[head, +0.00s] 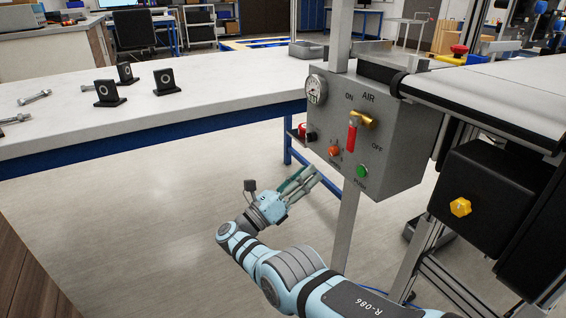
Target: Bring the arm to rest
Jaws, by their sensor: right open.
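My right arm reaches in from the lower right of the head view. Its gripper (306,177) is open and points up and to the right, with nothing seen between the fingers. It hangs over the floor, below and left of the grey air control box (393,122) in the picture. No contact with the box shows. The box has a gauge (316,88), a red lever (352,136) with a yellow fitting, an orange button (334,151) and a green button (362,171). My left gripper is out of view.
A white-topped workbench (220,92) with a blue frame stands ahead on the left, carrying black blocks (107,93) and bolts (35,97). A belt conveyor (510,95) with a black motor housing (485,190) stands at right. Open floor (150,215) lies left of my arm.

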